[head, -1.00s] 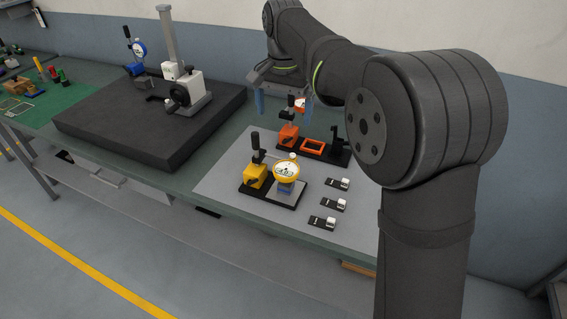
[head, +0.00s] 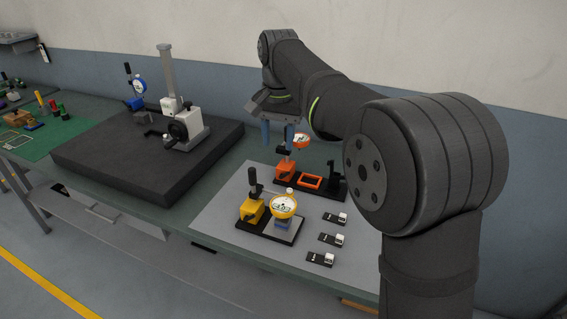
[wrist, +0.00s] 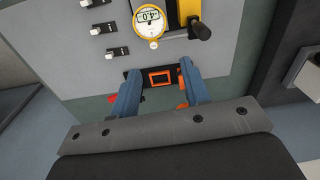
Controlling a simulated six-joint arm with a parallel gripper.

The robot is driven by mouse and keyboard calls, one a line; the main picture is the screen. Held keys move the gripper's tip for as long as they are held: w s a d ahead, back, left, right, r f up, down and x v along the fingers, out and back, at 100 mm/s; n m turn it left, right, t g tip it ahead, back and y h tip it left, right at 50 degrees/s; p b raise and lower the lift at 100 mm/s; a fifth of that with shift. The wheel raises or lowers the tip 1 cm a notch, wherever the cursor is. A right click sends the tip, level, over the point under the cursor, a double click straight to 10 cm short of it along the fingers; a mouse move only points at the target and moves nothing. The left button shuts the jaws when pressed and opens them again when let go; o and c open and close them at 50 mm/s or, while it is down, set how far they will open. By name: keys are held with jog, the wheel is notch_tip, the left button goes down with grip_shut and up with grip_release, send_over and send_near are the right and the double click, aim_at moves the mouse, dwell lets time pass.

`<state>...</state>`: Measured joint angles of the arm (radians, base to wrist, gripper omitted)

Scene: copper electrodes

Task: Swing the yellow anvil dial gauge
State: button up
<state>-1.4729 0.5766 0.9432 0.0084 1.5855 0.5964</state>
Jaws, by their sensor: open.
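The yellow dial gauge (head: 283,205) stands on a black base plate (head: 262,231) beside a yellow block (head: 251,210) with an upright black handle (head: 253,180). Its dial also shows at the top of the wrist view (wrist: 150,21), with the black handle (wrist: 200,29) to its right. My gripper (head: 278,146) is open and empty, with blue fingers pointing down. In the head view it is beyond the yellow gauge, by the orange gauge (head: 301,140). In the wrist view, the fingers (wrist: 160,68) spread either side of an orange frame (wrist: 160,78), and the yellow gauge is beyond their tips.
The orange stand (head: 286,170) and orange frame (head: 311,182) share a black plate. Several small black-and-white pieces (head: 333,239) lie right of the yellow gauge. A dark slab (head: 110,165) at left carries a blue gauge (head: 138,87) and a tall stand (head: 166,75).

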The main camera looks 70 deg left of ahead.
aim_at(252, 169)
jog(key=s+r+n+y, duration=0.1)
jog(key=s+n+y, duration=0.3)
jog(key=n, duration=0.6)
jog(key=shift+g, duration=0.4)
jog(key=x, duration=1.7)
jog(key=shift+a, duration=0.45)
jog(key=shift+c, duration=0.4)
grip_shut()
